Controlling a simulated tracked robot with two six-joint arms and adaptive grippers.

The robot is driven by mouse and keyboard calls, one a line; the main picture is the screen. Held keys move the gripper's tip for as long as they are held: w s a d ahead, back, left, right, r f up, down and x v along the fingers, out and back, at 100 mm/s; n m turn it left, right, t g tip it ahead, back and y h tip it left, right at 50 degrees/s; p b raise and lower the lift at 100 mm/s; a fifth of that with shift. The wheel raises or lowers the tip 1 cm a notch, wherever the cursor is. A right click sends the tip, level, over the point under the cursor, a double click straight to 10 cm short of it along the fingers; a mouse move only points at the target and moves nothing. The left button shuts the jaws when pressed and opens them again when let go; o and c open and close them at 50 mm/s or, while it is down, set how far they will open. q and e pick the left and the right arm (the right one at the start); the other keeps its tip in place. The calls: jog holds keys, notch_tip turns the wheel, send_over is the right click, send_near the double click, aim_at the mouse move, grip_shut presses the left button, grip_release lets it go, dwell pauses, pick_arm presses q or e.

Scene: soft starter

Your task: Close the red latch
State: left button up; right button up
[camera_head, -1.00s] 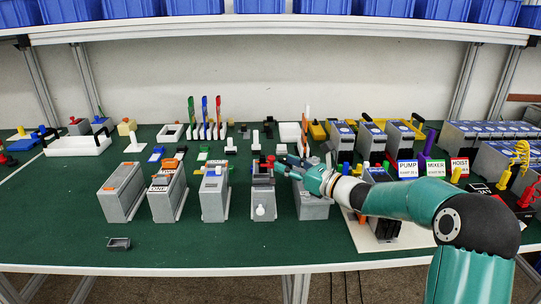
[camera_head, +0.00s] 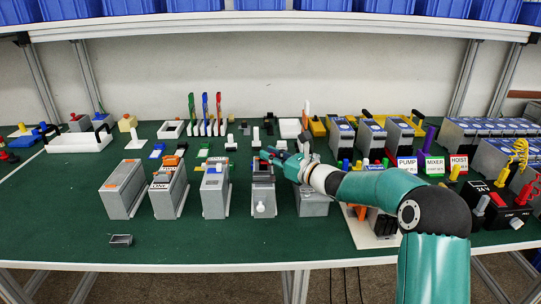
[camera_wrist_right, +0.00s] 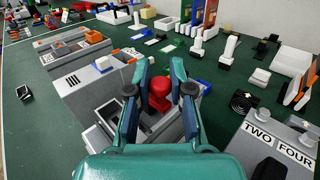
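The red latch (camera_wrist_right: 159,90) is an upright red knob on a grey box (camera_wrist_right: 175,125) in the right wrist view. In the head view the red latch (camera_head: 266,155) shows small at the back top of the grey box (camera_head: 263,190), partly covered by my gripper. My right gripper (camera_wrist_right: 160,75) has its two fingers apart, one on each side of the red latch. I see narrow gaps beside the knob, and contact cannot be told. The right gripper (camera_head: 276,157) reaches in from the right in the head view. My left gripper is not in view.
Other grey boxes (camera_head: 124,190) stand in a row to the left. PUMP, MIXER and HOIST labels (camera_head: 433,165) and more units stand to the right. The front strip of the green table (camera_head: 180,245) is mostly clear.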

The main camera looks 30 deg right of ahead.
jog(key=shift+b, duration=0.45)
grip_shut()
jog(key=m+h+b, duration=0.1)
jog(key=b, duration=0.4)
jog(key=m+h+b, duration=0.1)
jog(key=h+b, duration=0.1)
jog(key=b, duration=0.3)
jog(key=m+h+b, duration=0.1)
jog(key=h+b, duration=0.1)
jog(key=b, duration=0.3)
jog(key=shift+s+a+f+t, duration=0.15)
jog(key=shift+a+f+t, duration=0.05)
jog(key=shift+f+t, duration=0.1)
jog(key=shift+r+b, duration=0.2)
jog(key=shift+b, duration=0.35)
jog(key=shift+r+h+p, duration=0.25)
jog(key=shift+h+p, duration=0.05)
jog(key=o, duration=0.8)
grip_release()
jog(key=shift+a, duration=0.1)
jog(key=shift+f, duration=0.1)
